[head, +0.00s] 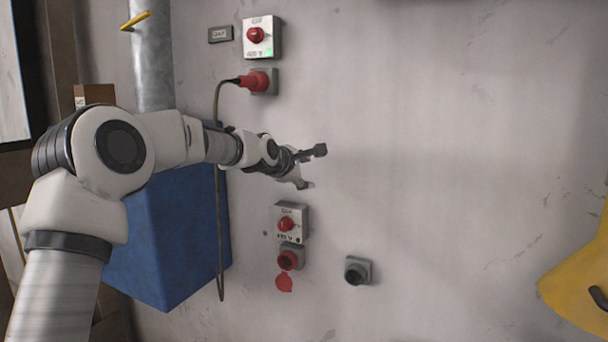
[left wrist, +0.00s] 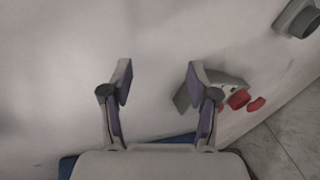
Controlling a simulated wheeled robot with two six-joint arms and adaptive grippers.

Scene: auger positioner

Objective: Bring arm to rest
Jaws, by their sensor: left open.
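My left arm reaches in from the left in the head view, in front of the wall. My left gripper (head: 312,168) is open and empty, a little above the lower switch box (head: 291,218). In the left wrist view its two fingers (left wrist: 158,85) stand wide apart with only bare wall between them. My right gripper is not in view.
An upper switch box (head: 262,37) has a red plug (head: 254,81) with a hanging cable below it. A red socket (head: 289,257) and a grey socket (head: 357,270) sit lower. A blue box (head: 165,235) is behind my arm. A yellow object (head: 580,280) is at right.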

